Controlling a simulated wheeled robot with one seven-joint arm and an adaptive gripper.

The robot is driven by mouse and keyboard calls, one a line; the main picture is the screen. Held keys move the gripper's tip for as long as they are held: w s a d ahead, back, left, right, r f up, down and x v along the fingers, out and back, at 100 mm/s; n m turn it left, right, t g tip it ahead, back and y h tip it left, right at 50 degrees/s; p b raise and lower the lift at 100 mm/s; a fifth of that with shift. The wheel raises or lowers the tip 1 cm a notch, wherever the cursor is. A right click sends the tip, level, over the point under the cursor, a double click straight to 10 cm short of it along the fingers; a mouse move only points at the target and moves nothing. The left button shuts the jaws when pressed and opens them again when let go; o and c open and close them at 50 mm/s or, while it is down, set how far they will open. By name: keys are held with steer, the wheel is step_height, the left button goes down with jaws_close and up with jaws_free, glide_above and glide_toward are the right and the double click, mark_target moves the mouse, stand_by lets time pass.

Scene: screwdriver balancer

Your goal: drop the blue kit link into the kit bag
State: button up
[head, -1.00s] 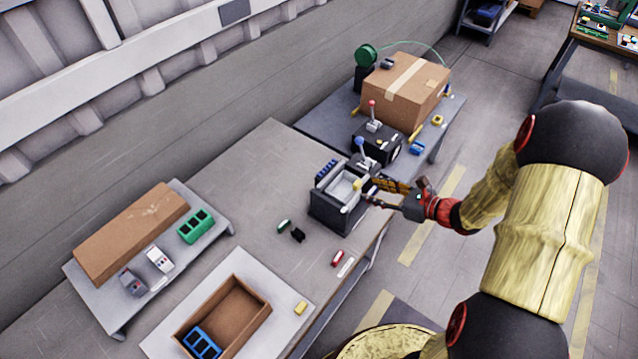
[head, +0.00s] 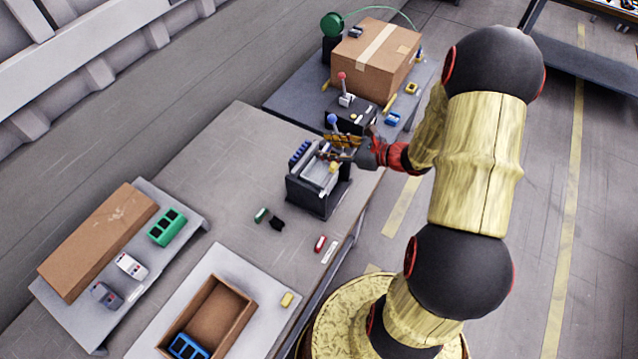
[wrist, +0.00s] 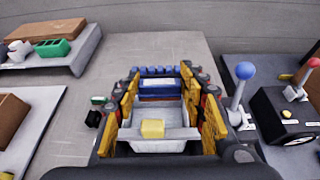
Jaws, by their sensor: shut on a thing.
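My gripper (head: 330,151) reaches in from the right over the dark box-like fixture (head: 305,197). In the wrist view my gripper (wrist: 160,84) has its two yellow fingers on either side of a blue bar, which looks like the blue kit link (wrist: 160,82); it is shut on it. In the head view the fingers mostly hide the link. A pale open container, which seems to be the kit bag (wrist: 173,115), sits in the fixture below the fingers. A yellow block (wrist: 152,128) is at its near edge. The link appears above the bag; its exact height is unclear.
Levers with a blue knob (head: 332,119) and a red knob (head: 342,76) stand close beside the fixture. A cardboard box (head: 375,58) is behind. Small green and black parts (head: 268,217) lie on the table. An open brown box (head: 212,312) is nearer; bare tabletop lies left.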

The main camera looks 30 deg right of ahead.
step_height(320, 180, down, 2)
steer(key=shift+f+b, duration=0.1)
steer(key=shift+b, duration=0.4)
steer(key=o, duration=1)
steer(key=shift+c, duration=0.2)
steer(key=v, duration=1.2)
